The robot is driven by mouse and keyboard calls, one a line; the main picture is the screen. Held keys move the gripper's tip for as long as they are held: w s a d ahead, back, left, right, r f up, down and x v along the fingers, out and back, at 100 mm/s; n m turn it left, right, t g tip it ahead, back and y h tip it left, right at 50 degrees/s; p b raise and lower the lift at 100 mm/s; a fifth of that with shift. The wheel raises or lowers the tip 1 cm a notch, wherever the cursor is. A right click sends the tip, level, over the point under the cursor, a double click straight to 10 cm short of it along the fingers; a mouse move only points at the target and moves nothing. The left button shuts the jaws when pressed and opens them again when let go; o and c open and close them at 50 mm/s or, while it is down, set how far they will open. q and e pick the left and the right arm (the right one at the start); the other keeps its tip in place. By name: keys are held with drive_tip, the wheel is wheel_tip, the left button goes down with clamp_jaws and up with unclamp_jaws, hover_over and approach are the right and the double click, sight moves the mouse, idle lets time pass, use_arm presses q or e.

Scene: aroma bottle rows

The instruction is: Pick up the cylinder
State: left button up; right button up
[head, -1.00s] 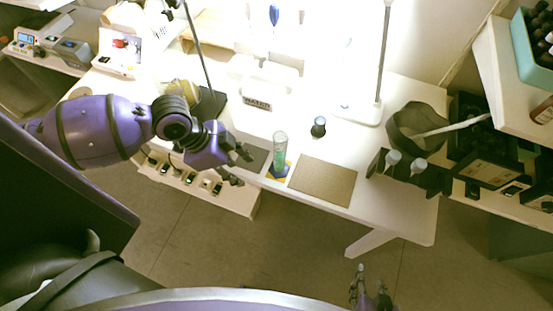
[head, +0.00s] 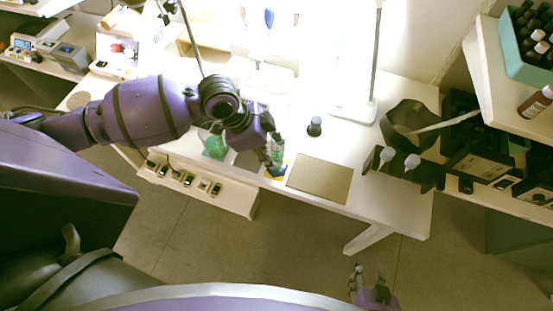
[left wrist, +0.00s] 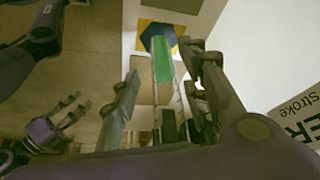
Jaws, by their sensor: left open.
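The cylinder (head: 279,148) is a tall clear tube with green liquid and a blue foot, upright on a yellow patch near the table's front edge. It also shows in the left wrist view (left wrist: 163,62), between the fingers. My left gripper (head: 270,156) is open at the cylinder's left side and partly covers its lower part. In the left wrist view its two fingers (left wrist: 162,82) stand on either side of the tube; I cannot tell whether they touch it. My right gripper (head: 368,278) is low in front of the table, fingers apart and empty.
A green beaker (head: 215,146) stands left of my left gripper. A dark-capped bottle (head: 314,127) stands behind a brown mat (head: 319,179), right of the cylinder. A dark bowl (head: 408,128) and a black rack (head: 402,172) are further right. The brown mat is clear.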

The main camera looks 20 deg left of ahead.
use_arm(q)
drive_tip(key=shift+w+d+f, duration=0.15)
drive_tip(key=shift+w+d, duration=0.1)
drive_tip(key=shift+d, duration=0.25)
drive_tip(key=shift+w+d+f, duration=0.1)
drive_tip(key=shift+w+d, duration=0.1)
drive_tip(key=shift+d, duration=0.25)
drive_tip(key=shift+f, duration=0.25)
clamp_jaws()
